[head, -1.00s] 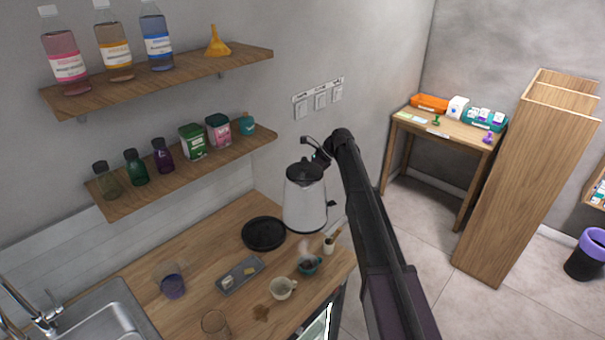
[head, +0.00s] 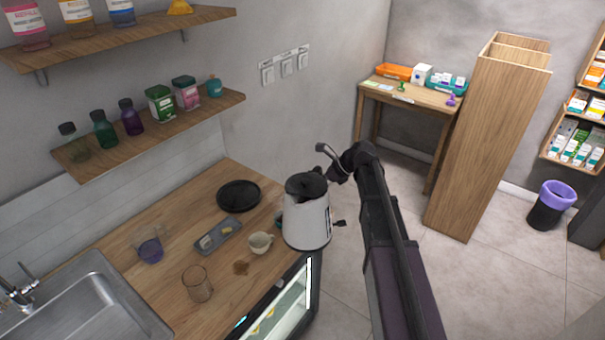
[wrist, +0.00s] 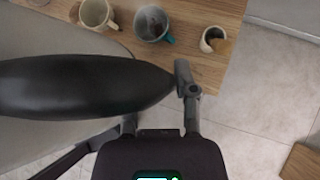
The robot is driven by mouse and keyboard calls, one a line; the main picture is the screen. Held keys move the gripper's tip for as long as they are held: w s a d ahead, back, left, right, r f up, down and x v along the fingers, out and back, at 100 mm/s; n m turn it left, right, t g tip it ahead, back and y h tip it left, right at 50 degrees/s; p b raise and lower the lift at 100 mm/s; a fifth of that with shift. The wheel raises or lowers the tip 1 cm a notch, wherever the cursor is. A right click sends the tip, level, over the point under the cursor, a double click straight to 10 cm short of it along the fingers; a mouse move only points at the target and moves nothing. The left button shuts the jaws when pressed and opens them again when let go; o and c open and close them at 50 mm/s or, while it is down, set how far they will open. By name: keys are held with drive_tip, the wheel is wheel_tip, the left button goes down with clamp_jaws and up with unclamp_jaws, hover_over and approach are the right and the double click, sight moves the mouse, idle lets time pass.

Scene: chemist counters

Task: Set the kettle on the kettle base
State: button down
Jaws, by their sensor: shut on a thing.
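The kettle (head: 307,222) is white with a black lid and hangs upright in the air at the front right edge of the wooden counter. My gripper (head: 335,172) is shut on its handle, to the right of the lid. In the wrist view the black kettle handle (wrist: 80,87) lies across the jaws of my gripper (wrist: 160,105), and the pale kettle body fills the left side. The round black kettle base (head: 239,196) lies flat and bare on the counter, behind and left of the kettle, apart from it.
A cream cup (head: 260,243), a grey tray (head: 218,236), a glass (head: 197,284) and a purple-filled beaker (head: 150,251) stand on the counter. A teal cup (wrist: 152,24) and a small white pot (wrist: 213,40) stand near its edge. A shelf (head: 150,125) hangs above.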

drive_tip(key=s+d+f+m+t+b, duration=0.1)
drive_tip(key=s+d+f+b, duration=0.1)
drive_tip(key=s, duration=0.3)
drive_tip(key=s+d+f+m+t+b, duration=0.1)
drive_tip(key=s+d+f+m+b, duration=0.1)
drive_tip(key=s, duration=0.3)
drive_tip(key=s+d+f+m+t+h+b, duration=0.1)
drive_tip(key=s+d+f, duration=0.1)
drive_tip(key=s+d, duration=0.2)
drive_tip(key=shift+s+d+m+b, duration=0.3)
drive_tip(key=shift+s+d+b, duration=0.1)
drive_tip(key=shift+s, duration=0.1)
drive_tip(key=shift+a+f, duration=0.1)
drive_tip(key=shift+a, duration=0.1)
